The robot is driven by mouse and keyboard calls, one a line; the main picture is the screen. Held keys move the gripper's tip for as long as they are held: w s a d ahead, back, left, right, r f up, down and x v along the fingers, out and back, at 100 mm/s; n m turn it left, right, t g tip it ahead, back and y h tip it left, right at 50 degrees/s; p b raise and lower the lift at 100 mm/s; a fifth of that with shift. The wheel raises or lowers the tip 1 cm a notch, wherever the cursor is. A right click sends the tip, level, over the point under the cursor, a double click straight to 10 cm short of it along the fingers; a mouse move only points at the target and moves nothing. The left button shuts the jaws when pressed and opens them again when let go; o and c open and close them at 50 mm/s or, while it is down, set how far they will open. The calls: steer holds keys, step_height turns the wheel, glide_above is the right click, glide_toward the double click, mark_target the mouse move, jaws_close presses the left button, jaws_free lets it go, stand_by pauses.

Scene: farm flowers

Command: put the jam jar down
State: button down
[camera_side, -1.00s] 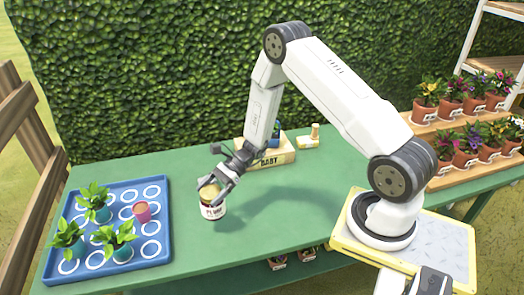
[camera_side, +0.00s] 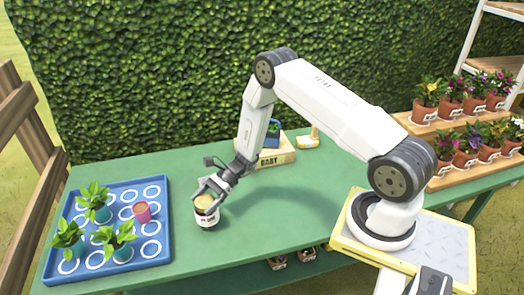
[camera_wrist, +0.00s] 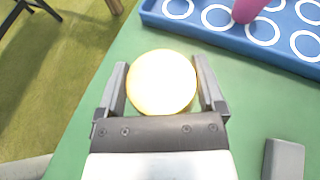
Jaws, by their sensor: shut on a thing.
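The jam jar (camera_side: 207,214) has a gold-coloured lid and a white label, and it stands upright over the green table (camera_side: 270,225), right of the blue tray. I cannot tell for sure whether its base touches the table. My gripper (camera_side: 207,192) is shut on the jar near its lid. In the wrist view the round pale-gold lid (camera_wrist: 161,82) sits between the two fingers of my gripper (camera_wrist: 162,88). The jar's body is hidden under the lid there.
A blue tray (camera_side: 158,254) with white rings holds several green seedlings (camera_side: 118,237) and a pink pot (camera_side: 142,212). A pale box (camera_side: 273,158) with a blue item on it stands behind my arm. Potted flowers (camera_side: 450,103) fill shelves at right. The table's middle is clear.

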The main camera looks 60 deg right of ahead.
steer(key=shift+f, duration=0.5)
steer(key=shift+f, duration=0.1)
jaws_free()
steer(key=shift+f, duration=0.1)
steer(key=v, duration=1.2)
steer(key=shift+r, duration=0.25)
